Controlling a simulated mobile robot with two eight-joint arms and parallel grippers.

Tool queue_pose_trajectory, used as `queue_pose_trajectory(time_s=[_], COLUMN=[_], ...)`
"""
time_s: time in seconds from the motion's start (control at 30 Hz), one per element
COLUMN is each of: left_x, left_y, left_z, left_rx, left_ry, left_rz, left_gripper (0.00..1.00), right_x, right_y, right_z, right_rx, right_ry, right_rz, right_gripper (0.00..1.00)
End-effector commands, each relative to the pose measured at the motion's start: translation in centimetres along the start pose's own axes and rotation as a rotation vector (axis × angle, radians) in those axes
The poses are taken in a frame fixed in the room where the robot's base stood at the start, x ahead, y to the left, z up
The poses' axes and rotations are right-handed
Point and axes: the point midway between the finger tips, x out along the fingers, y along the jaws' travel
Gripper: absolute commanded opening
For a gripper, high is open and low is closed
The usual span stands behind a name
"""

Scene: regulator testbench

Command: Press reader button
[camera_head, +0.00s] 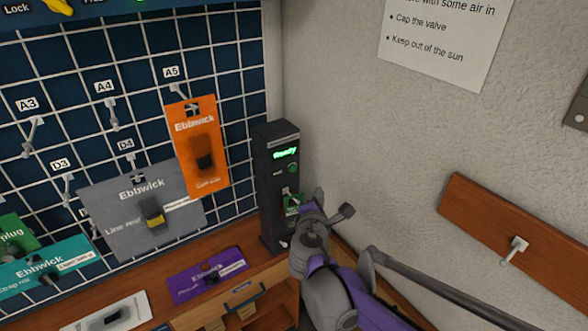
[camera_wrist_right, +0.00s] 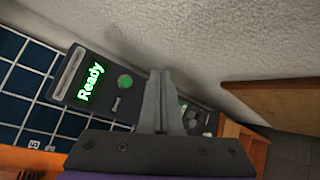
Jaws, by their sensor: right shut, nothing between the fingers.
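The reader (camera_head: 268,205) is a tall dark box in the corner, with a lit green "Ready" display (camera_head: 285,153). Its round green button (camera_head: 292,168) sits below the display. In the right wrist view, the button (camera_wrist_right: 125,82) shows clear and uncovered, left of my fingers. My right gripper (camera_head: 308,212) is in front of the reader's lower part and hides some of it. In the right wrist view its fingers (camera_wrist_right: 160,75) are shut together and empty. I cannot tell whether they touch the reader. My left gripper is out of view.
A wire grid with hooks holds several packages, including an orange one (camera_head: 202,150) and a grey one (camera_head: 130,220). A purple card (camera_head: 206,274) lies on the wooden bench left of the reader. A rough wall closes the right side, with a wooden hook board (camera_head: 480,215).

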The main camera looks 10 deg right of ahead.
Motion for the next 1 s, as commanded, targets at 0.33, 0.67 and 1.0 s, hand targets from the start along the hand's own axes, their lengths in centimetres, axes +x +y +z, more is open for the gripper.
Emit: queue_pose_trajectory(time_s=[0.33,0.67,1.0], left_x=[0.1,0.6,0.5], left_y=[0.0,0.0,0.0], left_z=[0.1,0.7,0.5], left_rx=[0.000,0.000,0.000], left_ry=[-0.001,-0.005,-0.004], left_rz=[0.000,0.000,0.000], left_gripper=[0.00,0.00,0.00], right_x=[0.5,3.6,5.8], right_y=[0.3,2.5,4.3], right_z=[-0.4,-2.7,-4.2], right_rx=[0.003,0.004,0.005], right_ry=[0.000,0.001,-0.001], right_rz=[-0.002,-0.002,-0.002], right_gripper=[0.00,0.00,0.00])
